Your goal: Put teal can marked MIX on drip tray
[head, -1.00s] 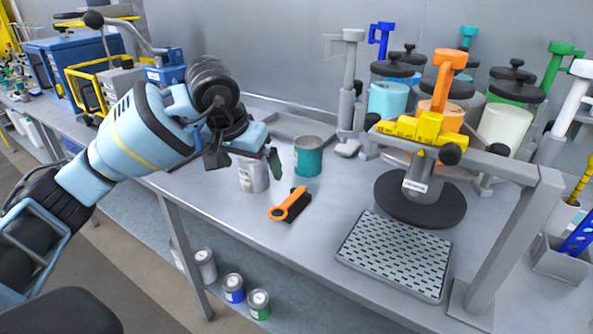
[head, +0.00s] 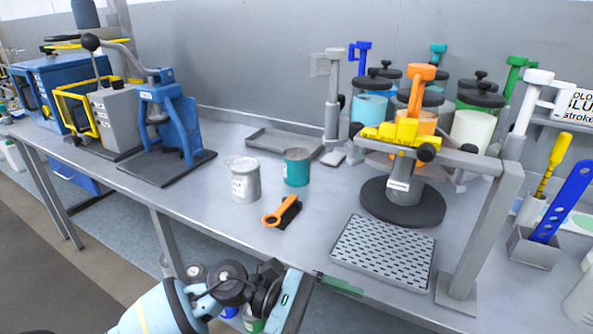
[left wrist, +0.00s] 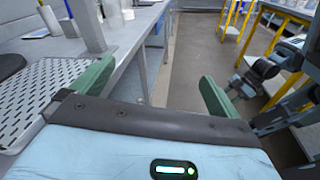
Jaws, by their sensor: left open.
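The teal can (head: 297,168) stands upright on the bench, right of a pale grey can (head: 245,182). No MIX marking is readable on it. The perforated drip tray (head: 398,241) lies bare near the bench's front edge, and part of it shows in the left wrist view (left wrist: 38,95). My left gripper (head: 335,287) is at the bench's front edge, beside the tray's near left corner, away from the can. Its two green fingers are apart and empty in the left wrist view (left wrist: 157,85).
An orange-handled brush (head: 283,212) lies in front of the cans. A grey shallow tray (head: 262,142) lies behind them. The agitator stand's post (head: 480,240) rises right of the drip tray. A blue press (head: 175,120) stands left, with clear bench between it and the cans.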

